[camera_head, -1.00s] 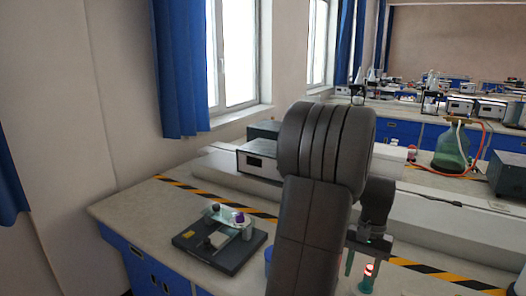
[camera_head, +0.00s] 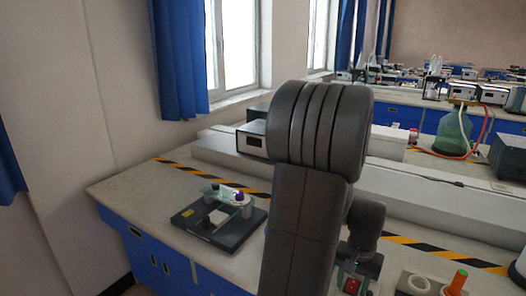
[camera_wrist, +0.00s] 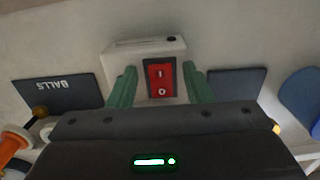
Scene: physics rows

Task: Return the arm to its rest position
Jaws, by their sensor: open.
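My arm stands upright in the middle of the head view. My gripper shows in the wrist view (camera_wrist: 160,90), with its two green fingers apart and nothing held between them. A white box with a red rocker switch (camera_wrist: 160,78) lies beyond and between the fingers; I cannot tell whether they touch it. A red switch also shows in the head view (camera_head: 350,284), low beside my arm. The fingertips are not clear in the head view.
A dark device (camera_head: 219,217) sits on the bench to the left of my arm. A dark plate marked BALLS (camera_wrist: 58,92) lies left of the switch box. Bare bench (camera_head: 130,190) shows at the left.

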